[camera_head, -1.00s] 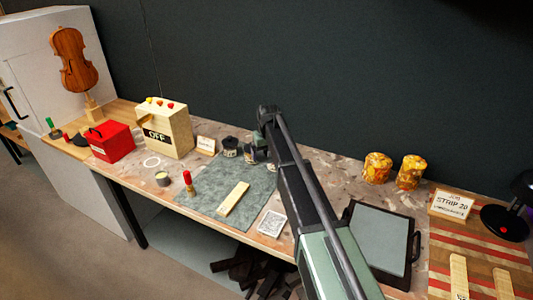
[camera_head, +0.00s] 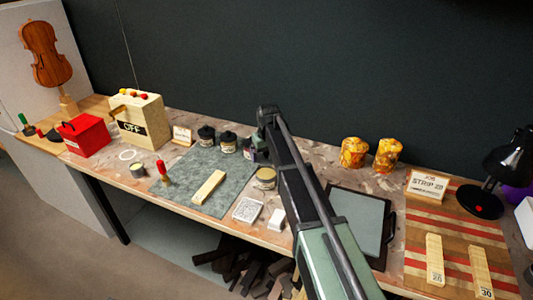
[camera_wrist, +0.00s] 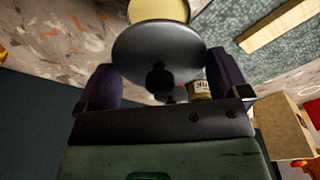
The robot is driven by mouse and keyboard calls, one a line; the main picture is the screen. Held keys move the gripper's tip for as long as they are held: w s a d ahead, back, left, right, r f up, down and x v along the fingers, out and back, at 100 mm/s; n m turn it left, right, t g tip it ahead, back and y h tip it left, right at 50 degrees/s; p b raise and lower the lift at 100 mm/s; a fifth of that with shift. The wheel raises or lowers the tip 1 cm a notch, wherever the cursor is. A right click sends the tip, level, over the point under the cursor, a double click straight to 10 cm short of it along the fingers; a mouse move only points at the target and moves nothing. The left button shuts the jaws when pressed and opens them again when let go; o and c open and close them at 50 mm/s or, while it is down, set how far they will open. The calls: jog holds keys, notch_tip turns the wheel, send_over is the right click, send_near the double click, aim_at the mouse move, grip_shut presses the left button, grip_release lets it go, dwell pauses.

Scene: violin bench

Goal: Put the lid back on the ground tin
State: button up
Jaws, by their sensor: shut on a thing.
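My gripper (camera_wrist: 162,72) is shut on a dark round lid (camera_wrist: 150,42) with a small knob, seen in the wrist view between its two purple fingers. An open round tin with a pale yellow inside (camera_wrist: 160,9) lies just beyond the lid, partly covered by it. The lid appears apart from the tin. In the head view the open tin (camera_head: 265,178) stands on the bench right of the grey-green mat.
Dark-lidded jars (camera_head: 228,142) stand at the mat's back edge. A pale wooden strip (camera_head: 209,187) lies on the mat (camera_head: 232,186). A white card (camera_head: 247,209) and white block (camera_head: 277,218) are near the front edge. Amber jars (camera_head: 353,152) and a dark-framed tray (camera_head: 358,222) are right.

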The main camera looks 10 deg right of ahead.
jog(key=shift+f+b, duration=3)
jog(key=shift+f, duration=0.05)
jog(key=shift+f, duration=0.15)
jog(key=o, duration=0.5)
jog(key=shift+o, duration=0.2)
notch_tip(320, 180, up, 7)
jog(key=p, duration=0.7)
